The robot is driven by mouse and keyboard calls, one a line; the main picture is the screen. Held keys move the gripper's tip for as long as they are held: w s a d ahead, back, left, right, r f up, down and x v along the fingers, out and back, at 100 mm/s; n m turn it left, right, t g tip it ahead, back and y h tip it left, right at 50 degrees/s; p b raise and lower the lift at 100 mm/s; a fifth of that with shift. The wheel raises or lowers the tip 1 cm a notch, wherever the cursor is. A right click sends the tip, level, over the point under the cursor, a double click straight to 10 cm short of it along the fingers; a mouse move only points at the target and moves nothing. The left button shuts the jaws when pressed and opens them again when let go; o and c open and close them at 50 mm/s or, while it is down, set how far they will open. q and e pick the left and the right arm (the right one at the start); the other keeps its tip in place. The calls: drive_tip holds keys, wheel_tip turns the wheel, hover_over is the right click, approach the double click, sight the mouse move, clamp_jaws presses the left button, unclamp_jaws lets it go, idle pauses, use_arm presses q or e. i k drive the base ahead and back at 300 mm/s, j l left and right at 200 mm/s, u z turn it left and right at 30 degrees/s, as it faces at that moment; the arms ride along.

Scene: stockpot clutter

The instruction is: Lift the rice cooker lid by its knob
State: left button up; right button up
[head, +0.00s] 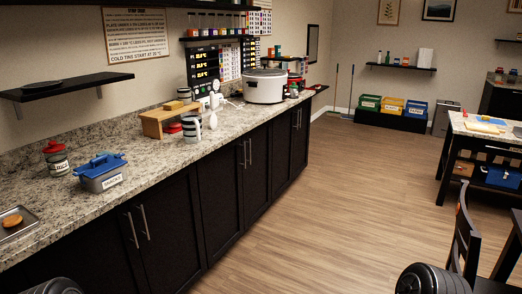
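A white, rounded pot-like appliance that looks like the rice cooker (264,90) stands on the speckled counter toward its far end. Its lid (265,73) sits on top, and a small knob at the lid's middle is too small to make out clearly. The lid appears closed on the body. Neither of my grippers is in view; only dark ribbed parts, probably of my own arms, show at the bottom edge.
A wooden stand (165,118), striped mug (191,127), blue-lidded container (101,172), red-lidded jar (56,158) and tray (15,222) stand along the counter (145,160). A chair (465,240) stands at the lower right. The wooden floor (310,200) between is clear.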

sight(259, 70)
drive_tip(key=i+z, duration=0.2)
drive_tip(key=i, duration=2.45)
drive_tip(key=i+l+u, duration=0.1)
drive_tip(key=i, duration=1.15)
drive_tip(key=i+l+u, duration=0.1)
drive_tip(key=i+l, duration=0.25)
drive_tip(key=l, duration=0.15)
drive_tip(key=i+l+u, duration=0.1)
drive_tip(key=i+l, duration=0.2)
drive_tip(key=l, duration=0.2)
drive_tip(key=i+l+u, duration=0.1)
drive_tip(key=i+l, duration=0.25)
drive_tip(key=l, duration=0.15)
drive_tip(key=i+l, duration=0.25)
drive_tip(key=l, duration=0.35)
drive_tip(key=i+l+u, duration=0.15)
drive_tip(key=i+l, duration=0.15)
drive_tip(key=l, duration=0.25)
drive_tip(key=i+l+u, duration=0.1)
drive_tip(key=i+l, duration=0.2)
drive_tip(key=l, duration=0.25)
drive_tip(key=i+l+u, duration=0.1)
drive_tip(key=l, duration=0.55)
drive_tip(key=i+l+u, duration=0.1)
drive_tip(key=i+l, duration=0.25)
drive_tip(key=l, duration=0.25)
